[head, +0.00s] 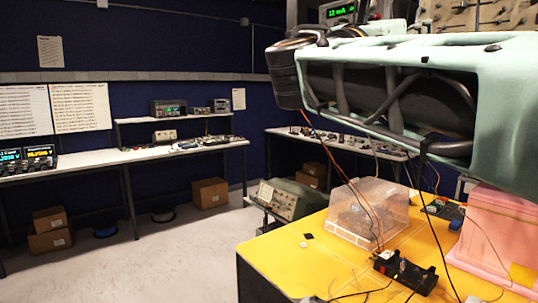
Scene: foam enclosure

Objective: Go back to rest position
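A large pale green and black arm part, which seems to be mine, fills the upper right of the head view and hangs over the yellow table (275,258). Its dark rounded end points left. No gripper fingers can be made out, so I cannot see whether my gripper holds anything. On the yellow table stand a clear plastic box (365,212), a black device with wires (405,270) and a pink foam block (495,235), partly cut off at the right edge.
A white bench (140,155) with instruments runs along the left wall, cardboard boxes (50,230) beneath it. Another bench (340,142) stands behind the table. A green instrument (287,199) sits by the table's far left corner. The pale floor (175,260) at left is mostly clear.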

